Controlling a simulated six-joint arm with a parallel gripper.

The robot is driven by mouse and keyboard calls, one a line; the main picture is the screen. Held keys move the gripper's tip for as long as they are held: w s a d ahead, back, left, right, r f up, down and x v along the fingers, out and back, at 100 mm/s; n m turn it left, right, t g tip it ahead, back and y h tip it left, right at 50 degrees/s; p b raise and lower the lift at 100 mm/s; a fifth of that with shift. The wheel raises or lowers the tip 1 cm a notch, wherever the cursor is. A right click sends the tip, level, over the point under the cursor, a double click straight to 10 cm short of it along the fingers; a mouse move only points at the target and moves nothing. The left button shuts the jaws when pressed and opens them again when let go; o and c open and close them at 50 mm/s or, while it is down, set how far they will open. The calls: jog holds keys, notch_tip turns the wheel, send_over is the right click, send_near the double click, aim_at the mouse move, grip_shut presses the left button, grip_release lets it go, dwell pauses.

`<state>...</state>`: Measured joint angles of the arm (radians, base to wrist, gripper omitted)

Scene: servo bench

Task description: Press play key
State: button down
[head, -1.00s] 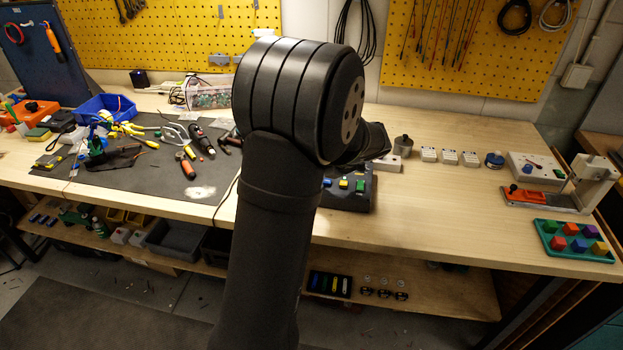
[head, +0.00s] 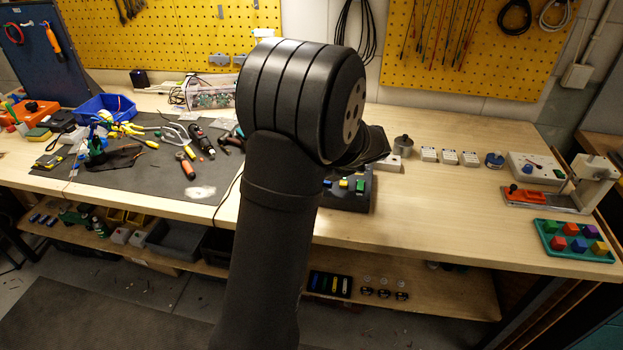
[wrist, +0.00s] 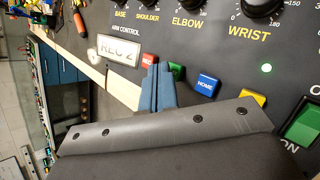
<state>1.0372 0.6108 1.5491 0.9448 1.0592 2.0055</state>
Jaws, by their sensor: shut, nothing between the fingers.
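The control panel (wrist: 225,50) fills much of the wrist view. On it are a red key (wrist: 148,60), a green key (wrist: 177,71), a blue HOME key (wrist: 207,85) and a yellow key (wrist: 252,99). The green key is partly hidden behind my gripper and its label cannot be read. My gripper (wrist: 159,70) is shut and empty, its two blue-grey fingers together. In this view its tips lie between the red and green keys; whether they touch a key cannot be told. The head view shows the panel (head: 353,203) partly behind my arm, which hides the gripper.
A display reading REC 2 (wrist: 118,49) sits left of the keys, dark knobs (wrist: 191,6) above, and a large green switch (wrist: 302,122) at right. On the bench, a grey mat (head: 150,185) holds tools left of my arm; several white boxes (head: 449,157) stand right.

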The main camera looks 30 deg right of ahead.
jog(key=shift+f, duration=0.45)
dwell(0.6)
dwell(0.4)
jog(key=shift+r, duration=1.05)
jog(key=shift+r, duration=2.35)
jog(key=shift+f, duration=0.15)
notch_tip(320, 180, up, 4)
jog(key=shift+r, duration=0.1)
